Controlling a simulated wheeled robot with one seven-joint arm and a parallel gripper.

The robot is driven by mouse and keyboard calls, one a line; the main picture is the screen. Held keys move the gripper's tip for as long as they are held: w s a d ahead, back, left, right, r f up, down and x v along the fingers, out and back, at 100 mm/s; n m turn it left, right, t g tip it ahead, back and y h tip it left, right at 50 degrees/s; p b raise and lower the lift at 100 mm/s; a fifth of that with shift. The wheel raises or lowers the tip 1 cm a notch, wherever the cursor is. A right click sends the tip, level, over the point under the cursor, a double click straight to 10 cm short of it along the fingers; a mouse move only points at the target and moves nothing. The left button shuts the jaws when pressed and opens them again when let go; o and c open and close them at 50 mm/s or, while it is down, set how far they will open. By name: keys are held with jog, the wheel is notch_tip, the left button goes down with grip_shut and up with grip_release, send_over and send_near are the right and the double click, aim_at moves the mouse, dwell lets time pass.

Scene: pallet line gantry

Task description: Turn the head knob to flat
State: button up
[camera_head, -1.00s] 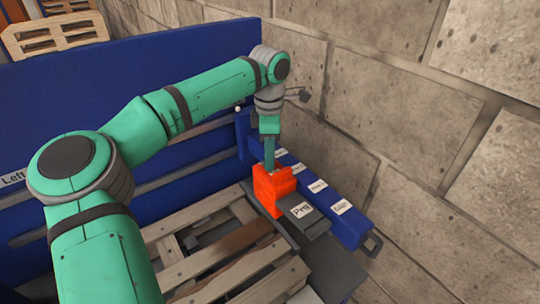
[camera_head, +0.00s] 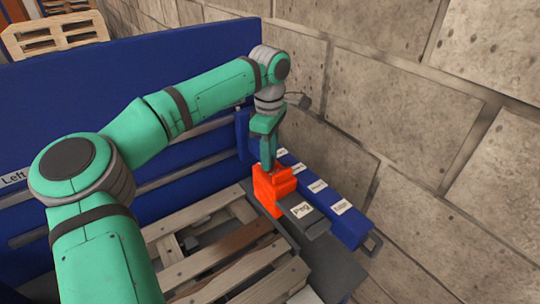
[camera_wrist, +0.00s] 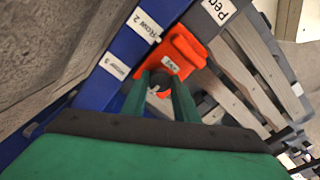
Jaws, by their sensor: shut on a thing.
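The orange head (camera_head: 270,191) sits at the inner end of the dark grey block labelled "Peg" (camera_head: 318,226). It also shows in the wrist view (camera_wrist: 184,47), with a small white label that I cannot read surely. My gripper (camera_head: 268,164) points down at the top of the head. In the wrist view, my gripper's two green fingers (camera_wrist: 160,80) are closed around a small dark knob (camera_wrist: 158,83) at the head's near side. The fingers partly hide the knob, and I cannot read its setting.
A blue rail (camera_head: 345,228) with several white labels runs alongside, close to the stone wall (camera_head: 410,120). A wooden pallet (camera_head: 215,275) lies left of the head. A tall blue panel (camera_head: 150,70) stands behind. Another pallet (camera_head: 50,35) is at the far left.

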jog(key=shift+r, duration=0.1)
jog(key=o, duration=1.1)
notch_tip(320, 180, up, 11)
jog(key=shift+d+f, duration=0.1)
jog(key=shift+f, duration=0.05)
